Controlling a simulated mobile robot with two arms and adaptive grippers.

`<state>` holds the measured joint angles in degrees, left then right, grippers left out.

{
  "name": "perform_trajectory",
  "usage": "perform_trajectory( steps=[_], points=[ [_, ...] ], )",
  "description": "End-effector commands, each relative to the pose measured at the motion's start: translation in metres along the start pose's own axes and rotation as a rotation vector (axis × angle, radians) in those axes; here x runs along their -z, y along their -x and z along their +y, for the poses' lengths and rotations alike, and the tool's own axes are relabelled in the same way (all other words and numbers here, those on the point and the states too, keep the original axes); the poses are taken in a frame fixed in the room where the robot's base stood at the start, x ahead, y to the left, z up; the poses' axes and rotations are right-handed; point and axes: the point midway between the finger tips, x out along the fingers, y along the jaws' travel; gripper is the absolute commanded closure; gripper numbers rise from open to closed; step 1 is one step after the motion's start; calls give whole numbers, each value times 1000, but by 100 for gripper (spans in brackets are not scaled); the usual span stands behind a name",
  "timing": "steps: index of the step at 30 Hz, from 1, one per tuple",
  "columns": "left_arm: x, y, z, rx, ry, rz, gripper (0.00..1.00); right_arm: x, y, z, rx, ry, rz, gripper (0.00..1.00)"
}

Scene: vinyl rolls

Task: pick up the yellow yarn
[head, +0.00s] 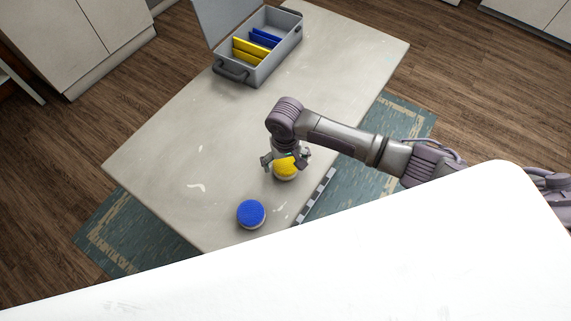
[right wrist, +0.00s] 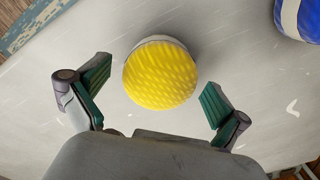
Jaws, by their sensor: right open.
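The yellow yarn (head: 286,170) is a round ball with a pale band, on the table near its right edge in the head view. My right gripper (head: 286,160) is right above it and partly hides it. In the right wrist view the yellow yarn (right wrist: 160,76) lies ahead of and between the spread fingers of my right gripper (right wrist: 155,100), which is open and empty. Gaps show between the yarn and both fingers. My left gripper is not in view.
A blue yarn ball (head: 251,213) sits nearby on the table (head: 160,150); it also shows in the right wrist view (right wrist: 303,18). An open grey box (head: 262,62) with yellow and blue pieces stands at the far end. The table's middle is clear. A white surface fills the foreground.

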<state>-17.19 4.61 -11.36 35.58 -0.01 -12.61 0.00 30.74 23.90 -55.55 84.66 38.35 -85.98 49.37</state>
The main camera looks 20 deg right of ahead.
Motion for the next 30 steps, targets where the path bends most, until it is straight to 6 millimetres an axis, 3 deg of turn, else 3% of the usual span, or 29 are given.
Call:
perform_trajectory(
  steps=[5,13,24,30],
  points=[
    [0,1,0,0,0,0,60,0,-20,0,-2,0,0,0],
    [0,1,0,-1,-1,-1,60,0,-22,0,0,1,2,2],
    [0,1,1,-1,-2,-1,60,0,-22,0,0,0,1,61],
    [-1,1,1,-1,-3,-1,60,0,-21,0,0,0,2,61]
  ],
)
